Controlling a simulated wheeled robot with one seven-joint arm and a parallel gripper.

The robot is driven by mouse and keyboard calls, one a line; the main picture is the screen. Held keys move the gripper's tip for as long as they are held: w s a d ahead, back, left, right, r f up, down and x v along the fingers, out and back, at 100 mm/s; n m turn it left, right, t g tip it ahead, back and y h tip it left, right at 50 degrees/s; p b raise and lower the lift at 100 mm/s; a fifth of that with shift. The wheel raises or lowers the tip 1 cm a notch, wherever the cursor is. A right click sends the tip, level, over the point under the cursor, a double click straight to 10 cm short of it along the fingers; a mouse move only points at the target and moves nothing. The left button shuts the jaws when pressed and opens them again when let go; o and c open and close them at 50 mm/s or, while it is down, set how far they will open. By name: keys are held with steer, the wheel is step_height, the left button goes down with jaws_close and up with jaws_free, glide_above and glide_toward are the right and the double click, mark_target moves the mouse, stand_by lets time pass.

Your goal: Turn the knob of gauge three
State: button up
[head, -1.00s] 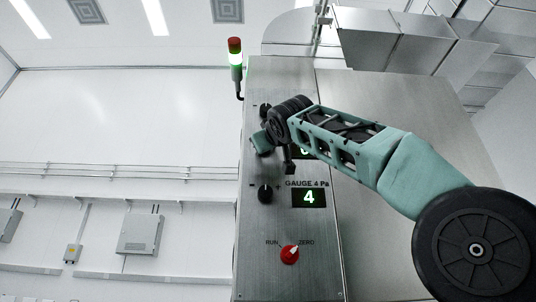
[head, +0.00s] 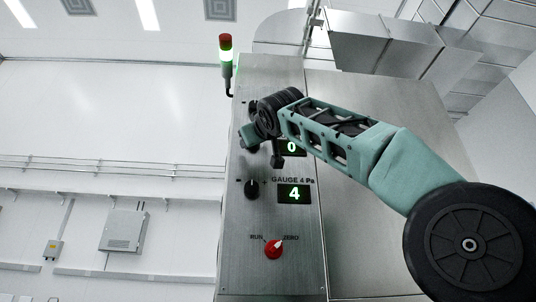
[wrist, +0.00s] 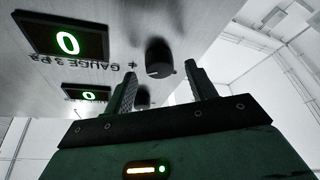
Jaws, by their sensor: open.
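The knob of gauge three (wrist: 158,57) is a dark round knob on the steel panel in the wrist view, which shows the panel upside down. Its display (wrist: 67,42) reads 0, with the label GAUGE 3 Pa beside it. My gripper (wrist: 161,70) is open, and its two fingertips appear on either side of the knob in the picture. The knob looks just beyond the tips; contact cannot be told. In the head view my arm reaches to the panel and covers this knob, while a display reading 0 (head: 291,147) shows beside the arm.
Below is the gauge four knob (head: 251,188), with its display (head: 294,194) reading 4. A red RUN/ZERO switch (head: 273,249) is lower still. Another knob (wrist: 143,97) and display (wrist: 85,92) reading 0 lie close by in the wrist view. A signal light (head: 226,60) stands on top.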

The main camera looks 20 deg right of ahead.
steer(key=b+v, duration=0.7)
steer(key=v, duration=0.8)
steer(key=shift+s+f+b, duration=0.2)
steer(key=shift+s+b, duration=0.05)
steer(key=shift+b, duration=0.15)
steer(key=shift+a, duration=0.1)
